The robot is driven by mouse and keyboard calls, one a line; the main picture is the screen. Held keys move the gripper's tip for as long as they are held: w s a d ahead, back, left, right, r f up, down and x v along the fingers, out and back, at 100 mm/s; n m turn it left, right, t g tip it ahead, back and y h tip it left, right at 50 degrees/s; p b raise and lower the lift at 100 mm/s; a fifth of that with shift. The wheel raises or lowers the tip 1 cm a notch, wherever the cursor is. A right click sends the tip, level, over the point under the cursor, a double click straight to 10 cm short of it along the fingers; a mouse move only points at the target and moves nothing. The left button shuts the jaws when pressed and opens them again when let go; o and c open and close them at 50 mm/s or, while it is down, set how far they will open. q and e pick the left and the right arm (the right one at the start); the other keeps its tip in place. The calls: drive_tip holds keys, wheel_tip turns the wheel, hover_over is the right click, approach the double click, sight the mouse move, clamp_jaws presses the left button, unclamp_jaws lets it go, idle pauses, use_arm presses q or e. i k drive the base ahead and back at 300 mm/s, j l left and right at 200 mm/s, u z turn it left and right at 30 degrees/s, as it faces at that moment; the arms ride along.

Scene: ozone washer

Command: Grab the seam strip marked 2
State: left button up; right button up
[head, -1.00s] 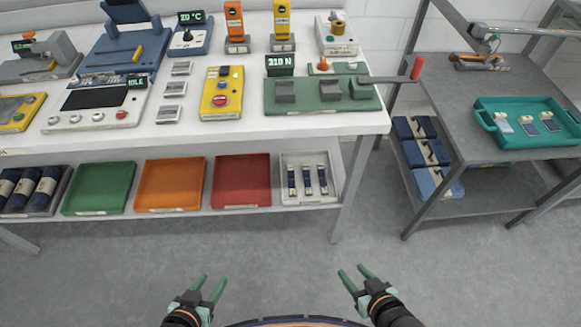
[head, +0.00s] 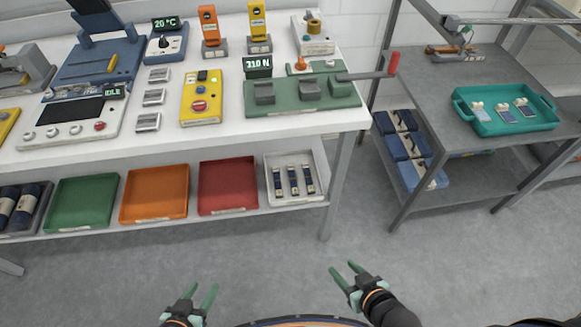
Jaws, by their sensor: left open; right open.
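Three dark blue strips with pale ends (head: 293,181) lie side by side in a white tray (head: 318,153) on the bench's lower shelf. Three small pale-and-blue pieces (head: 506,115) lie in a teal tray (head: 546,125) on the grey table at right. No number is legible on any of these, so I cannot tell which piece is marked 2. My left gripper (head: 201,290) is open and empty at the bottom, above the floor. My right gripper (head: 342,272) is open and empty to its right, below and apart from the white tray.
The white bench (head: 215,141) carries a green clamp fixture (head: 300,95) and several devices. Its lower shelf holds red (head: 228,185), orange (head: 155,193) and green (head: 82,203) trays. Blue boxes (head: 408,145) sit under the grey table (head: 440,90). Floor before the bench is clear.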

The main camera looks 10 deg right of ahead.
sight(295, 191)
drive_tip(key=i+j, duration=0.15)
drive_tip(key=i, duration=1)
drive_tip(key=l+z, duration=0.05)
